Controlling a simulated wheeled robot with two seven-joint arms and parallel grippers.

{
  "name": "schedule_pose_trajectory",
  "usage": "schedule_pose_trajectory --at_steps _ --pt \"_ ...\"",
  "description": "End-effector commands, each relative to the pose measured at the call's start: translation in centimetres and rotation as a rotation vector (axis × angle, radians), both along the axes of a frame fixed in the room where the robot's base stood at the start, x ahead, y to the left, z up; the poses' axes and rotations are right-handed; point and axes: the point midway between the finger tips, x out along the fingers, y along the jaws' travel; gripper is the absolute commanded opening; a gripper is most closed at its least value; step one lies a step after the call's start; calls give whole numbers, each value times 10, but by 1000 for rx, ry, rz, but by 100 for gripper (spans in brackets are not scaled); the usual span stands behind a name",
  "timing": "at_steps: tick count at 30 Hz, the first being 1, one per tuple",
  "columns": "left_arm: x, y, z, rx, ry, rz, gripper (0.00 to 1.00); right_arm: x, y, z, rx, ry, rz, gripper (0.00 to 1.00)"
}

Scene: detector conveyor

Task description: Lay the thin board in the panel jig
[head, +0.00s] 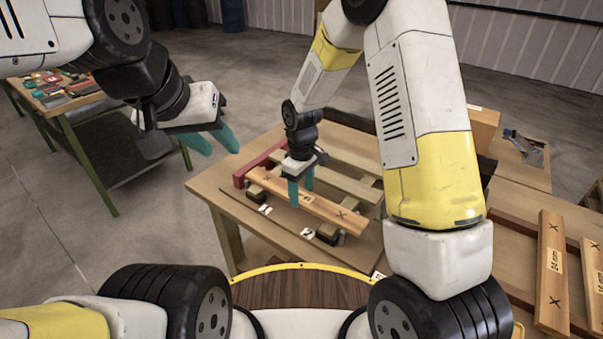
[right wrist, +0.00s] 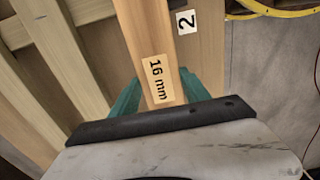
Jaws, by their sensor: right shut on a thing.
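The thin board (right wrist: 150,40) carries a "16 mm" label in the right wrist view. In the head view the orange board (head: 334,211) has X marks near its ends and spans the front of the panel jig, over the supports by tags 1 and 2. I cannot tell whether it rests fully on them. My right gripper (head: 300,190) points down, shut on the board near its middle. The panel jig has a red stop (head: 262,160) at its left end and pale slats (head: 340,181) behind the board. My left gripper (head: 213,141) is open and empty, left of the jig table.
Boards marked "24 mm" (head: 553,272) lie on a rack at the right. A tool-covered bench (head: 62,92) stands at the left. A carton (head: 482,128) is behind my right arm. Dark clamp-like blocks (head: 328,234) sit at the jig's front. Floor between bench and jig table is clear.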

Motion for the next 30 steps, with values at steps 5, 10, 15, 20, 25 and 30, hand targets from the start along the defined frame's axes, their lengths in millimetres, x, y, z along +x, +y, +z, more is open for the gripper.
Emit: schedule_pose_trajectory --at_steps 5,10,15,20,25,30 --pt "0 0 0 0 0 0 36 0 0 -1 0 0 0 78" --pt "0 0 0 0 0 0 36 0 0 -1 0 0 0 80" --pt "0 0 0 0 0 0 36 0 0 1 0 0 0 80" --pt "0 0 0 0 0 0 36 1 0 20 1 -3 -1 80" --pt "0 0 0 0 0 0 36 1 0 50 2 -4 -1 80" --pt "0 0 0 0 0 0 36 1 0 71 0 -1 0 80"
